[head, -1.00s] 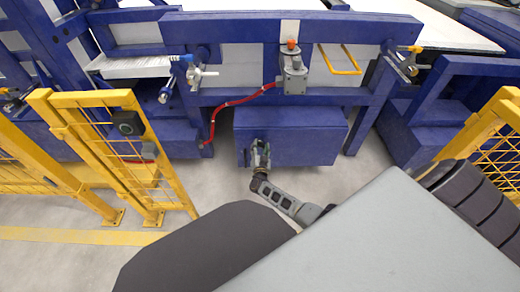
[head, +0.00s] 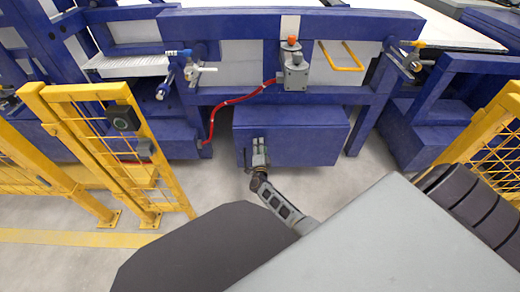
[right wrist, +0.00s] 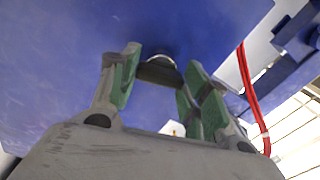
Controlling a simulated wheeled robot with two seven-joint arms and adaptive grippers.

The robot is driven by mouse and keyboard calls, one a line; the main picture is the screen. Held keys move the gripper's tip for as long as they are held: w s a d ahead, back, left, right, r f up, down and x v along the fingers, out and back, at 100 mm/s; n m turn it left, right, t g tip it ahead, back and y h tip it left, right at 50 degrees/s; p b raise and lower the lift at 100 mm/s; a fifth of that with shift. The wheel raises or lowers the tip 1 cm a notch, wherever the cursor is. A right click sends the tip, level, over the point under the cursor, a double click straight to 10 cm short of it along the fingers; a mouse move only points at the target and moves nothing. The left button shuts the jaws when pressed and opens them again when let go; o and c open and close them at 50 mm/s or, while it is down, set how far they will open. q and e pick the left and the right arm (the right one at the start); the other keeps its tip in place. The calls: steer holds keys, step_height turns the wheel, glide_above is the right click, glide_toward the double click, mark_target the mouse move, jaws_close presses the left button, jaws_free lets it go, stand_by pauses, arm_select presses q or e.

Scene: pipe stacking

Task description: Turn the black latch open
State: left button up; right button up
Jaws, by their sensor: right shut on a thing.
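The black latch (right wrist: 158,73) is a short dark bar below a pale round mount on the blue face in the right wrist view. My right gripper (right wrist: 162,62) has its green-padded fingers on either side of the latch and is shut on it. In the head view my right gripper (head: 260,147) is at the front of the blue box (head: 310,140), near its left side. There the gripper hides the latch. How far the latch is turned is hard to tell. My left gripper is not in view.
A red hose (head: 240,98) runs to a grey switch unit (head: 294,72) above the box; it also shows in the wrist view (right wrist: 250,95). A yellow handle (head: 341,62) is on the right. Yellow fence panels (head: 125,150) stand left and right. Some grey floor is clear.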

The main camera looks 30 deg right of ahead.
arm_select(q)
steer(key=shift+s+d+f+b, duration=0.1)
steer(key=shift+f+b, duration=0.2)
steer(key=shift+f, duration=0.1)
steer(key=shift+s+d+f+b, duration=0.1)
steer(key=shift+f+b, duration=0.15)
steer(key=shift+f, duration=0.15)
arm_select(e)
steer(key=shift+m, duration=1.6)
steer(key=o, duration=1)
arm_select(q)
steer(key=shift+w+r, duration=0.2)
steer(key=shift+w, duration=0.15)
arm_select(e)
steer(key=shift+v, duration=6)
